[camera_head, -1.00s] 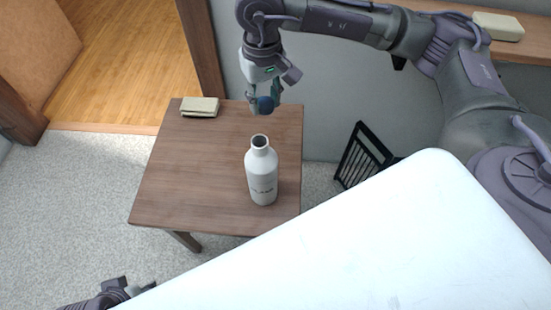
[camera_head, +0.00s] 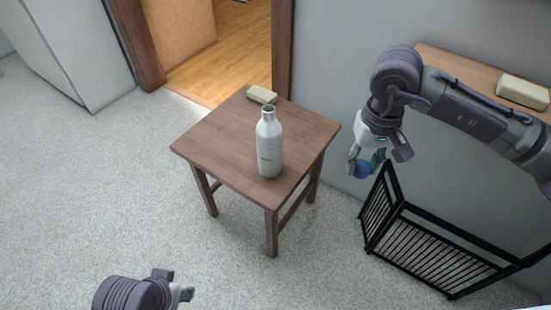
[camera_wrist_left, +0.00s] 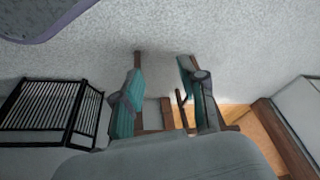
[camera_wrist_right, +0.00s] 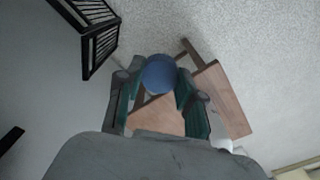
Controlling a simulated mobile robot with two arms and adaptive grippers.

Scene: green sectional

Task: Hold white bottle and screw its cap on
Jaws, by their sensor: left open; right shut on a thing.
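The white bottle (camera_head: 269,146) stands upright and open-mouthed on the small wooden table (camera_head: 222,150). My right gripper (camera_head: 366,166) is to the right of the table, apart from the bottle. It is shut on the blue cap (camera_head: 362,169), which also shows round between the fingers in the right wrist view (camera_wrist_right: 159,74). My left gripper (camera_head: 186,293) is at the bottom of the head view, in front of the table and well away from the bottle. In the left wrist view its fingers (camera_wrist_left: 160,90) are apart with nothing held between them.
A pale block-like object (camera_head: 262,94) lies at the table's back corner. A black slatted gate (camera_head: 420,240) stands to the right, below my right gripper. A similar pale block (camera_head: 522,92) is on a wooden ledge (camera_head: 450,66). Carpet left of the table is clear.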

